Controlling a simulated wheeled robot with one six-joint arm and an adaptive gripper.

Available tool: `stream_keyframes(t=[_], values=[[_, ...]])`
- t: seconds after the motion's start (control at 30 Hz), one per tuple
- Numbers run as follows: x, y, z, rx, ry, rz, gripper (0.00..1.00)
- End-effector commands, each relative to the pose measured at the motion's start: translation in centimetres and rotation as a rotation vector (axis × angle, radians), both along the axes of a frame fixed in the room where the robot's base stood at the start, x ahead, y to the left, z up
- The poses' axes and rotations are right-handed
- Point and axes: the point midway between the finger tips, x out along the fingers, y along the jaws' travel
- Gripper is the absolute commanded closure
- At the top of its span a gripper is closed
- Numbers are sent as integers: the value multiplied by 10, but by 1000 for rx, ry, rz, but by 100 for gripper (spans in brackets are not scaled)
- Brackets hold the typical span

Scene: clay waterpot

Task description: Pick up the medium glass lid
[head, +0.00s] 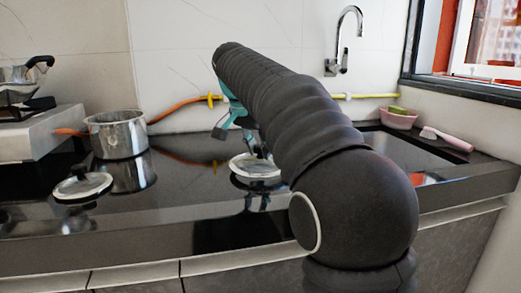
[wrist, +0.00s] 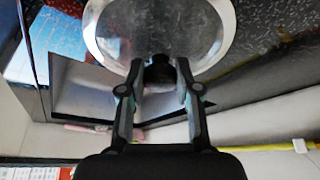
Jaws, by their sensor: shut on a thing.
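A round glass lid (head: 255,167) with a steel rim is at the middle of the black counter in the head view. It fills the top of the wrist view (wrist: 160,28). My gripper (wrist: 158,74) is shut on the dark knob of this lid, one finger on each side. In the head view my gripper (head: 252,146) is above the lid, partly hidden by my arm. I cannot tell whether the lid touches the counter. A second glass lid (head: 83,186) with a dark knob is at the left of the counter, apart from my gripper.
A stove (head: 35,135) with a moka pot is at far left. The sink (head: 405,146), a pink bowl (head: 399,119) and a brush (head: 447,139) are at right. The counter between the lids is clear.

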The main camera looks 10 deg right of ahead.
Motion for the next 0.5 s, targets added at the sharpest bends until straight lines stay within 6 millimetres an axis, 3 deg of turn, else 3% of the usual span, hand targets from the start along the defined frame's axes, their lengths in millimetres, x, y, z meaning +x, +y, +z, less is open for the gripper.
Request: stream_keyframes(t=[0.2,0.5], values=[[-1,0,36,1,-4,-1,100],[-52,-35,67,0,-3,-4,100]])
